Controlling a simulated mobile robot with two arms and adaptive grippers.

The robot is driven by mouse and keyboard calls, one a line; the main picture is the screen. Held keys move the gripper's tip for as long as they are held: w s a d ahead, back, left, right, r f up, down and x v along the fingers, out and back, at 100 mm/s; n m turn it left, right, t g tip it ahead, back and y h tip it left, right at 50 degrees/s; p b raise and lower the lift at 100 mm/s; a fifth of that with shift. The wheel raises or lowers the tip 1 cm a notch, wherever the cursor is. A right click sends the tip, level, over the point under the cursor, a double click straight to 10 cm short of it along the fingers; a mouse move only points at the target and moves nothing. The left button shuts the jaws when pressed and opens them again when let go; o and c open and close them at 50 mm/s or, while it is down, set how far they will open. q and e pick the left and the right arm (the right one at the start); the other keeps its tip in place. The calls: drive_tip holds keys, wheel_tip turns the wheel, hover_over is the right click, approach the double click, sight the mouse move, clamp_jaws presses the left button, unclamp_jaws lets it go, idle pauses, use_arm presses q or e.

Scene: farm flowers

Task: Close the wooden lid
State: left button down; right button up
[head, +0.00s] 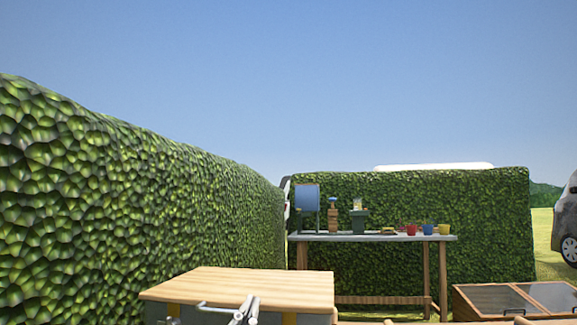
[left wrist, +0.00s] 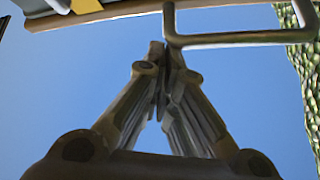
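The wooden lid (head: 240,284) lies about level on top of a grey box (head: 180,313) at the bottom of the head view. A metal handle (head: 213,308) shows on the box front below the lid. My left gripper (head: 249,302) is in front of the box, just right of the handle. In the left wrist view, its fingertips (left wrist: 166,52) are together, beside a corner of the handle (left wrist: 240,40). Nothing shows between them; whether they touch the handle is unclear. A wooden edge (left wrist: 120,9) crosses the top of that view. My right gripper is not in view.
A hedge (head: 120,200) runs along the left, another (head: 480,200) along the back. A table (head: 380,238) with colored pots stands behind, to the right. A glass-topped wooden cold frame (head: 515,300) is at the lower right.

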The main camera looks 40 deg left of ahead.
use_arm(q)
drive_tip(key=shift+w+a+f, duration=0.1)
drive_tip(key=shift+w+f, duration=0.05)
drive_tip(key=shift+f, duration=0.25)
idle(0.4)
drive_tip(key=shift+f, duration=0.1)
drive_tip(key=v, duration=1.2)
drive_tip(key=shift+r, duration=0.35)
